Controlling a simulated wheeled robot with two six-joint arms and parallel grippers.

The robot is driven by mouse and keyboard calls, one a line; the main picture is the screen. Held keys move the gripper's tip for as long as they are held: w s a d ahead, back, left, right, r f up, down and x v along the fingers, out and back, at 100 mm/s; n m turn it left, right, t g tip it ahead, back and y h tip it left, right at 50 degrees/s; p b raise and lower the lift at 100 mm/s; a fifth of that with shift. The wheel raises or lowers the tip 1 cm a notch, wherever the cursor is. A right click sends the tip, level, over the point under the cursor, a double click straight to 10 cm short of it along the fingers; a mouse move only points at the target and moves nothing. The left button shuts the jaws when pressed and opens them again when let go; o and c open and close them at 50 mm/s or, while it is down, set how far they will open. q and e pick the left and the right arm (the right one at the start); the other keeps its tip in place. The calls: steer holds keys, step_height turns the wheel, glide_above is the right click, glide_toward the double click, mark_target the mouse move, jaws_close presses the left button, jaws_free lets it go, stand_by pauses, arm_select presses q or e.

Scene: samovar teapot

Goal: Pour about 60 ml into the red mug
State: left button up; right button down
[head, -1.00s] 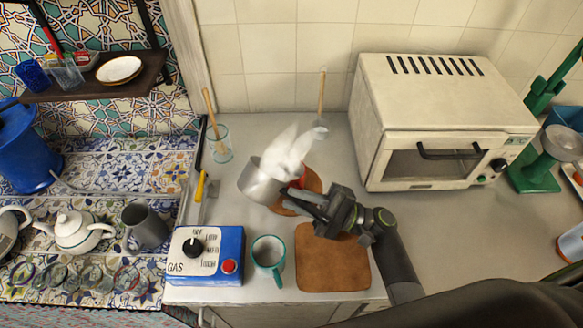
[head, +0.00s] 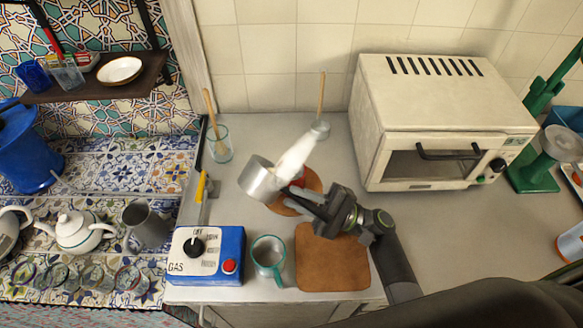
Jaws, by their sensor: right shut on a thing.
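A metal pot (head: 263,180) is tilted well over in the head view, its mouth toward the left. My right gripper (head: 312,201) is just right of it, shut, apparently on the pot's handle, but the contact is partly hidden. A small red patch (head: 299,182) shows between the pot and the gripper; I cannot tell whether it is the red mug. No other mug that is clearly red shows. No liquid stream is visible. My left gripper is not in view.
A teal-rimmed mug (head: 268,254) stands in front, between the blue gas box (head: 207,256) and a brown square board (head: 333,262). The white oven (head: 430,100) stands right.

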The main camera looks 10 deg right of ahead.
steer(key=shift+w+d+r+m+t, duration=0.15)
steer(key=shift+r+m+t, duration=0.1)
steer(key=shift+m+t, duration=0.3)
stand_by(0.4)
steer(key=shift+f+n+g, duration=0.2)
steer(key=shift+n+g, duration=0.05)
steer(key=s+a+f+n+g+h, duration=0.1)
steer(key=s+a+n+g+h, duration=0.2)
steer(key=n, duration=0.4)
steer(key=shift+s+a+f+g+h+p, duration=0.15)
steer(key=shift+a+f+g+h+p, duration=0.25)
steer(key=shift+a, duration=0.7)
steer(key=shift+r, duration=0.1)
steer(key=shift+a+r, duration=0.1)
steer(key=shift+r, duration=0.05)
steer(key=shift+s+a+r+n+h+p, duration=0.1)
steer(key=shift+s+a+n+h+p, duration=0.25)
steer(key=shift+a+n+h+p, duration=0.4)
steer(key=shift+s+a+r+n+h+p, duration=0.1)
steer(key=shift+s+a+n+h+p, duration=0.4)
steer(key=shift+p, duration=0.5)
